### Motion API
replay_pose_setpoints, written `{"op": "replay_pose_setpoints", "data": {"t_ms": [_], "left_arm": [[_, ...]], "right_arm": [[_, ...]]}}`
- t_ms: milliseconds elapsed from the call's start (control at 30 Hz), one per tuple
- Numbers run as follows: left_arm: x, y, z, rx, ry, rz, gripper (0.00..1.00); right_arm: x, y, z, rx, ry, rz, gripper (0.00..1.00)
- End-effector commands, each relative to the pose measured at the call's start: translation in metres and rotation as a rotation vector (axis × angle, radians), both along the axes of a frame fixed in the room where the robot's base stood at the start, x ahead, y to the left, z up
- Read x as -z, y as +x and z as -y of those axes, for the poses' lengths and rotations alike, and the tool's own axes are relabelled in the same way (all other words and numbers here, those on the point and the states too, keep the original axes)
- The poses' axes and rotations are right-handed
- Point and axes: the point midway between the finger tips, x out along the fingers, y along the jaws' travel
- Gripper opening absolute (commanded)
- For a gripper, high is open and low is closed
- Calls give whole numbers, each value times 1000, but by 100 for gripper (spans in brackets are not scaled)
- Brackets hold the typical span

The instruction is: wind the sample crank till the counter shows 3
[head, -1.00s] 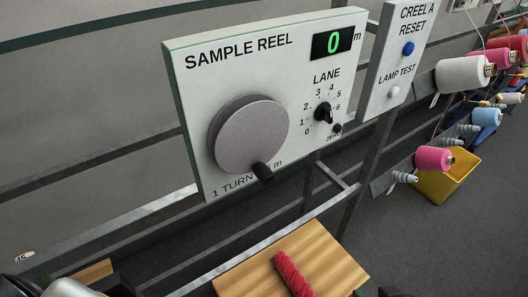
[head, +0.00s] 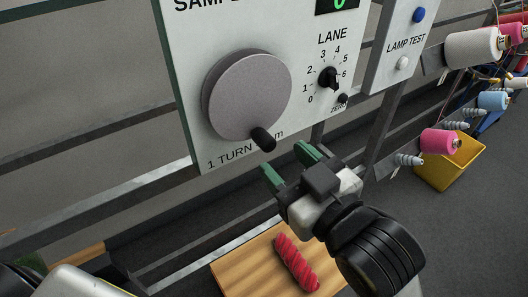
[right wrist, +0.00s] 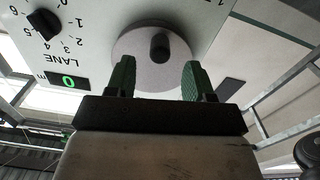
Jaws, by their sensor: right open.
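The sample crank is a grey disc (head: 245,95) on the white sample reel panel, with a short black handle (head: 262,139) at its lower right edge. The counter (head: 338,4) is cut off at the top of the head view; in the right wrist view the counter (right wrist: 68,81) reads a green 0, upside down. My right gripper (head: 289,164) is open and empty, its green fingers pointing up toward the panel just below the handle. In the right wrist view the handle (right wrist: 160,47) appears between and beyond the fingers, apart from them. My left gripper is not in view.
A lane dial (head: 328,77) and small zero button (head: 343,99) sit right of the crank. A second panel has a blue button (head: 419,15) and a white button (head: 402,63). A red yarn roll (head: 296,262) lies on a wooden board (head: 238,272) below. Metal rails run behind.

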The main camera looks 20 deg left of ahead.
Motion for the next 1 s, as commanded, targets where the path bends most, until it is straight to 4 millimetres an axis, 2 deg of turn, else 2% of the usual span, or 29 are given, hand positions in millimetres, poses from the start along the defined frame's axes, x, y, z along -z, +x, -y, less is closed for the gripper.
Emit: {"op": "replay_pose_setpoints", "data": {"t_ms": [100,300,467,733,1000], "left_arm": [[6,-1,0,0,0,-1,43],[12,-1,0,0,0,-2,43],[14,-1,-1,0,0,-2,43],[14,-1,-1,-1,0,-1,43],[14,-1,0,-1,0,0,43]], "right_arm": [[-1,15,-20,-1,2,2,53],[-1,33,-42,0,1,1,53],[-2,38,-49,0,1,1,53],[-2,39,-50,0,0,0,53],[-2,39,-50,0,0,0,13]]}}
